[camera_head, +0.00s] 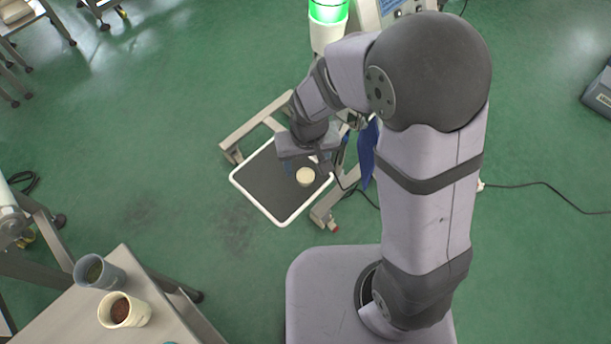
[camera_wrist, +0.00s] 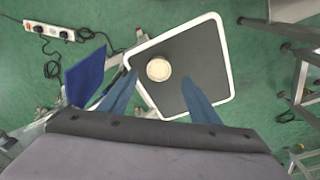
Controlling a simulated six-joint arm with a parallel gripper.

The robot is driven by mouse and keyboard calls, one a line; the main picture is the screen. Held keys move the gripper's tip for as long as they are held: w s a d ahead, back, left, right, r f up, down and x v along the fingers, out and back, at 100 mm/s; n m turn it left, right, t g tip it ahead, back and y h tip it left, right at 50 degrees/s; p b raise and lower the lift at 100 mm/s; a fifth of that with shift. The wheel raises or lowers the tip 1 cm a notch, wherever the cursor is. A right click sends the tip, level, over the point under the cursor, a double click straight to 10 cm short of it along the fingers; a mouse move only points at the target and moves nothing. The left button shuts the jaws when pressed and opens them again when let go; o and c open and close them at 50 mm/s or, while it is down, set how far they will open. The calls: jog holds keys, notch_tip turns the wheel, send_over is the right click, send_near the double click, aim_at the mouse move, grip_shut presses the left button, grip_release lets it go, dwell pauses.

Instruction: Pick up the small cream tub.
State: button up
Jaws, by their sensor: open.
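The small cream tub (camera_head: 305,177) sits on a dark tray with a white rim (camera_head: 256,204), near the tray's right side in the head view. In the wrist view the tub (camera_wrist: 158,69) appears as a round cream disc on the tray (camera_wrist: 222,62), beyond my fingers and between their lines. My gripper (camera_head: 304,165) is just behind and above the tub in the head view. In the wrist view my gripper (camera_wrist: 158,92) has its two blue fingers spread wide with nothing between them. The height gap between fingertips and tub is hard to tell.
A table at lower left (camera_head: 75,318) holds a grey cup (camera_head: 98,272) and a cream cup with brown contents (camera_head: 124,311). A blue cloth (camera_wrist: 85,75) hangs beside the tray. A machine with a green light (camera_head: 328,12) stands behind. The tray around the tub is bare.

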aim_at(305, 175)
jog(key=shift+w+f, duration=0.2)
jog(key=shift+f, duration=1.35)
jog(key=shift+w+f, duration=0.2)
jog(key=shift+f, duration=1.3)
jog(key=c, duration=1.1)
